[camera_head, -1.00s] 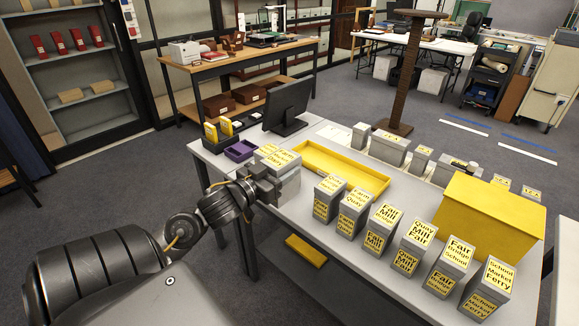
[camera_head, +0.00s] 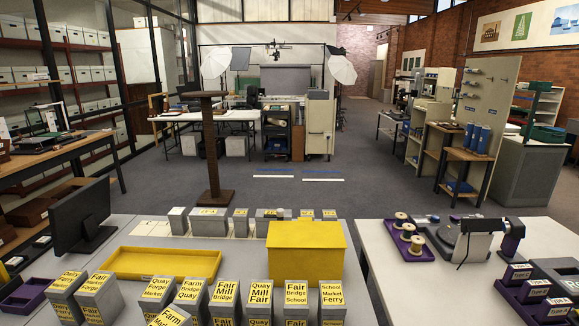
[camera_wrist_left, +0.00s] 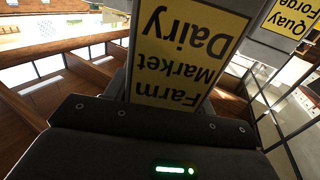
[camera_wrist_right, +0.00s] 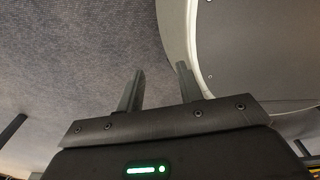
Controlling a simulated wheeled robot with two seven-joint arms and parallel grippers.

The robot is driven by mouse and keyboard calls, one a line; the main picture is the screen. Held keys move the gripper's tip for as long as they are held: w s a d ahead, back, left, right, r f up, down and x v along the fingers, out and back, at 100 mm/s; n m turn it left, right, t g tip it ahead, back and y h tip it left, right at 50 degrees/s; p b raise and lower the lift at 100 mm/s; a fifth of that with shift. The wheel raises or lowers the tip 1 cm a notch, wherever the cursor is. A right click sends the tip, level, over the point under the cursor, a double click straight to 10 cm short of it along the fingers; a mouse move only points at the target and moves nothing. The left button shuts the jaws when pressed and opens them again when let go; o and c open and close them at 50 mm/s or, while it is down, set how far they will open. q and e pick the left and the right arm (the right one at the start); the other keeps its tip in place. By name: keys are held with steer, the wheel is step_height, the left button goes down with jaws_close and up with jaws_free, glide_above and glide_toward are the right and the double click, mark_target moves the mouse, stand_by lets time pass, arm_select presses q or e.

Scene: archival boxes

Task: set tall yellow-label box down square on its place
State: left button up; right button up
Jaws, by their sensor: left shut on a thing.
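The tall grey box with a yellow label, reading Farm Market Dairy, is held in my left gripper (camera_wrist_left: 165,88) and fills the upper middle of the left wrist view (camera_wrist_left: 183,48). In the head view its top (camera_head: 170,317) shows at the bottom edge, turned and tilted relative to the row behind it; the rest is cut off. My left gripper is out of the head view. My right gripper (camera_wrist_right: 160,84) is open and empty over the grey floor in the right wrist view. White marked places (camera_head: 150,229) lie at the table's back left.
Several yellow-label boxes (camera_head: 222,295) stand in a row along the front. Behind them are a yellow tray (camera_head: 162,263) and a large yellow box (camera_head: 306,250). Smaller grey boxes (camera_head: 210,221) line the back. A monitor (camera_head: 80,215) stands at left.

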mark_target(185, 324)
arm_select(q)
steer(key=n+y, duration=0.1)
steer(key=w+d+n+t+y, duration=0.1)
steer(key=y, duration=0.1)
steer(key=shift+w+d+r, duration=0.1)
steer(key=shift+w+r, duration=0.05)
steer(key=shift+w+r+n+y, duration=0.15)
steer(key=shift+n+y, duration=0.45)
steer(key=shift+y, duration=0.1)
steer(key=shift+w+d+r+n+t+y, duration=0.1)
steer(key=shift+d+r+n+t+y, duration=0.1)
steer(key=shift+n+y, duration=0.25)
steer(key=shift+w+d+r+n+t+y, duration=0.1)
steer(key=shift+d+n+y, duration=0.15)
steer(key=shift+y, duration=0.4)
steer(key=shift+w+d+r+y, duration=0.1)
steer(key=shift+d+r+y, duration=0.45)
steer(key=shift+d, duration=0.25)
steer(key=shift+r, duration=0.1)
arm_select(e)
steer(key=shift+d, duration=0.1)
steer(key=shift+d, duration=0.15)
steer(key=shift+d, duration=0.55)
